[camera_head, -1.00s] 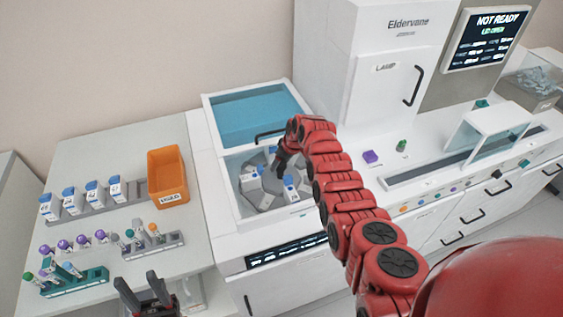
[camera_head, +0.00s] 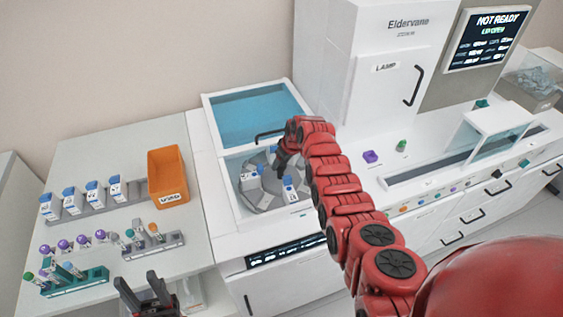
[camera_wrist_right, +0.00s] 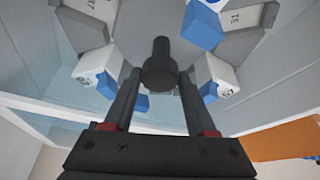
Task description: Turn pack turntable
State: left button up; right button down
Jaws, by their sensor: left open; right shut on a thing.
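The grey round turntable (camera_head: 262,198) lies in the open well of the white machine. White packs with blue caps stand around it, one at the left (camera_head: 249,175) and one at the front (camera_head: 289,188). My right gripper (camera_head: 284,162) reaches down over its middle. In the right wrist view its two fingers (camera_wrist_right: 158,85) are shut on the dark central knob (camera_wrist_right: 160,62), with numbered packs (camera_wrist_right: 219,78) around it. My arm hides part of the turntable's right side. My left gripper (camera_head: 150,290) is open and empty at the bottom left, away from the turntable.
The well's blue lid (camera_head: 255,112) stands open behind. On the left bench are an orange bin (camera_head: 168,176), a row of white packs with blue caps (camera_head: 95,190), and tube racks (camera_head: 155,248). A display (camera_head: 487,40) reads "NOT READY" and "LID OPEN".

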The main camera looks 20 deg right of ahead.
jog(key=shift+m, duration=0.3)
jog(key=shift+m+h, duration=0.4)
jog(key=shift+m, duration=0.3)
jog(key=shift+a+f+m+h+b, duration=0.15)
jog(key=shift+m+h+b, duration=0.25)
jog(key=shift+m+b, duration=0.55)
jog(key=m+h+b, duration=0.1)
jog(key=m+b, duration=0.2)
jog(key=shift+m+h+b, duration=0.4)
jog(key=shift+m+b, duration=0.35)
jog(key=shift+b, duration=0.35)
jog(key=shift+c, duration=1)
grip_release()
